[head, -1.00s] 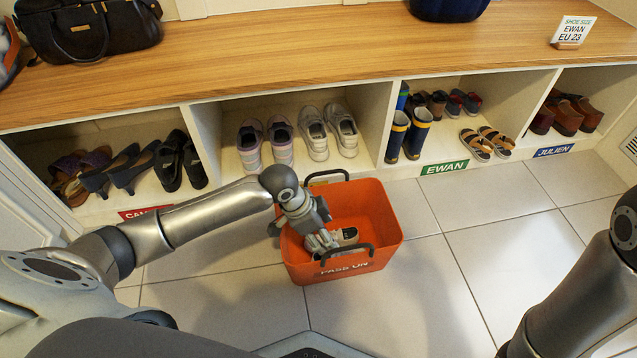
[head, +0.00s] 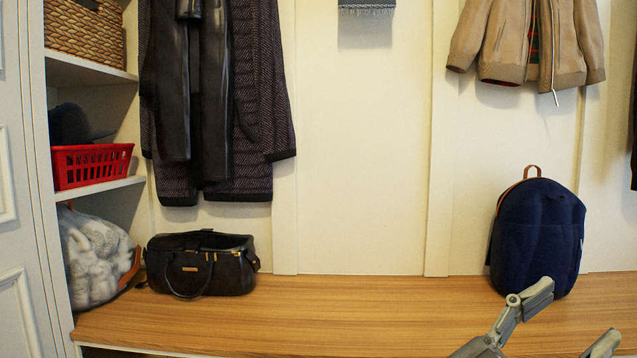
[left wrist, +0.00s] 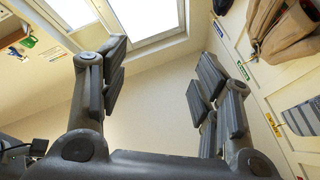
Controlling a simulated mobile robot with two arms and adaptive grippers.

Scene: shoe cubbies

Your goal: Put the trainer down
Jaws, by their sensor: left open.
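My left gripper (head: 577,315) shows at the lower right of the head view, raised in front of the wooden bench top (head: 330,312). Its two fingers are spread wide. In the left wrist view the same gripper (left wrist: 160,62) is open, with nothing between its fingers. No trainer shows in either view now. The orange basket and the shoe cubbies are also out of view. My right gripper is not in view.
A navy backpack (head: 537,235) stands behind my left gripper. Coats (head: 225,100) and a tan jacket (head: 530,45) hang above. The bench's middle is clear.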

